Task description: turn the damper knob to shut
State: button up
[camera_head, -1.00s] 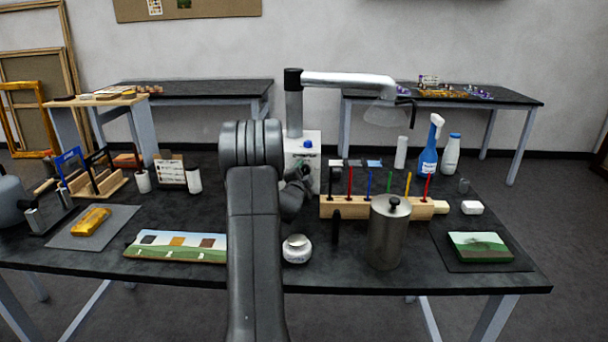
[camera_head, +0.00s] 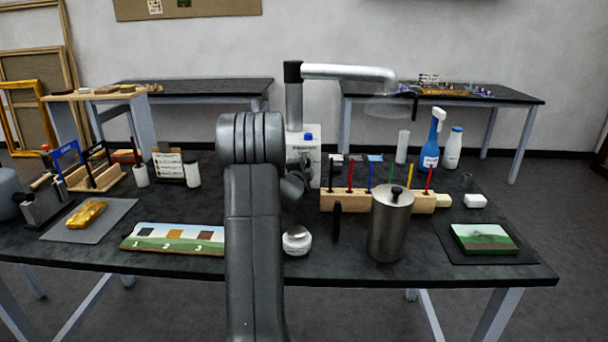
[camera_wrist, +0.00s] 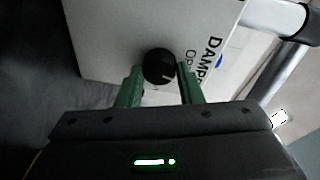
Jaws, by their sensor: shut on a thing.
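The damper knob (camera_wrist: 159,66) is a round black knob on the white face of the extractor box (camera_wrist: 115,35), seen in the wrist view. A pale line shows on the knob's lower right. Printed beside it are partly visible words, "DAMP" and "OP". My gripper (camera_wrist: 159,73) has its two green fingers on either side of the knob and is shut on it. In the head view the white box (camera_head: 310,140) stands under the metal extractor arm, and my gripper (camera_head: 305,168) is at its front. My arm hides part of the box and the knob there.
A blue button (camera_head: 308,136) is on the box. A wooden rack (camera_head: 345,201) with coloured tools stands to the right, behind a metal canister (camera_head: 391,228). A painted panel (camera_head: 172,242) lies left of my arm.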

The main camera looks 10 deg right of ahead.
jog(key=shift+s+d+m+g+y+b, duration=0.1)
jog(key=shift+m+y+b, duration=0.45)
jog(key=shift+m+b, duration=1.25)
jog(key=shift+w+d+m+g+y+b, duration=0.1)
jog(key=shift+m+y+b, duration=0.65)
jog(key=shift+m, duration=1.9)
jog(key=shift+s+d+m+g+y+b, duration=0.1)
jog(key=shift+m+y+b, duration=0.3)
jog(key=shift+m+b, duration=1.5)
jog(key=shift+a+m+p, duration=0.1)
jog(key=shift+m+p, duration=0.3)
jog(key=shift+m, duration=0.05)
jog(key=o, duration=1)
jog(key=b+v, duration=0.3)
jog(key=v, duration=1)
jog(key=shift+s+a, duration=0.1)
jog(key=shift+s, duration=0.25)
